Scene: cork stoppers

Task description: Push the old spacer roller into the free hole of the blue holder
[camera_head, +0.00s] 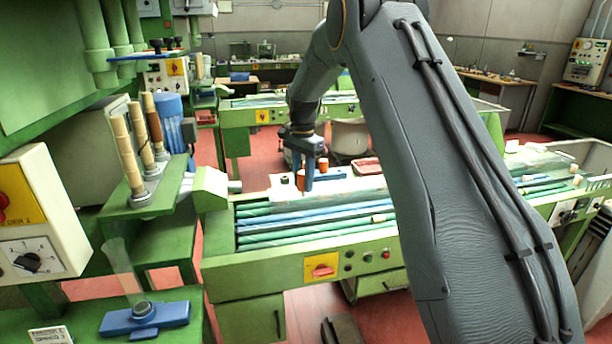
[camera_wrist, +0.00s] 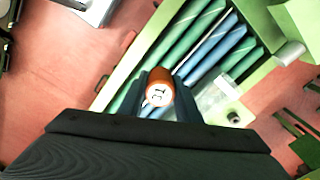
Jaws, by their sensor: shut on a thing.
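My gripper (camera_head: 303,184) is in the middle of the head view, pointing down over the green machine bench. It is shut on the spacer roller (camera_head: 300,179), a small orange-brown cylinder. In the wrist view the roller (camera_wrist: 159,88) shows between the two dark fingers (camera_wrist: 167,94), its pale marked end facing the camera. I cannot pick out a blue holder with a free hole for certain. A blue base (camera_head: 146,318) with a grey ring on it lies at the lower left of the head view.
Green and blue rods (camera_head: 320,225) lie in the bench trough near the gripper. Another orange piece (camera_head: 323,164) stands just right of the gripper. A red tray (camera_head: 367,165) lies behind. Tall wooden rods (camera_head: 128,155) stand on a green shelf at left.

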